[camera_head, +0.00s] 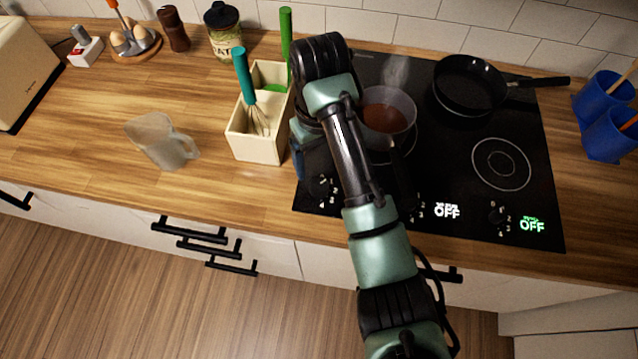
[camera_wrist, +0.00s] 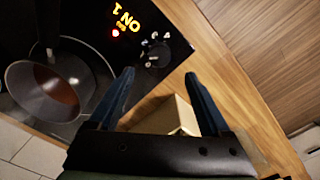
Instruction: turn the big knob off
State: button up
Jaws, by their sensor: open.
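A black stove knob (camera_wrist: 157,53) with white marks around it sits on the black cooktop near its front edge in the wrist view. A lit "ON 1" display (camera_wrist: 123,22) and a red light are beside it. The same knob (camera_head: 322,189) shows at the cooktop's front left in the head view. My gripper (camera_wrist: 159,73) is open, its two blue fingers apart and pointing toward the knob. Nothing is between the fingertips, and the knob appears beyond them. In the head view my arm hides most of the gripper and this display.
A pot of reddish-brown liquid (camera_head: 384,116) stands on a burner near my arm. A cream utensil box (camera_head: 252,147) stands just left of the cooktop. Two other displays read "OFF" (camera_head: 447,211) (camera_head: 532,225). A black pan (camera_head: 468,85) sits at the back right.

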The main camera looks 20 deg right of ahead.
aim_at(319, 184)
notch_tip(319, 184, down, 9)
jog(key=shift+w+f+p, duration=0.1)
jog(key=shift+f+p, duration=0.05)
jog(key=shift+p, duration=0.3)
grip_shut()
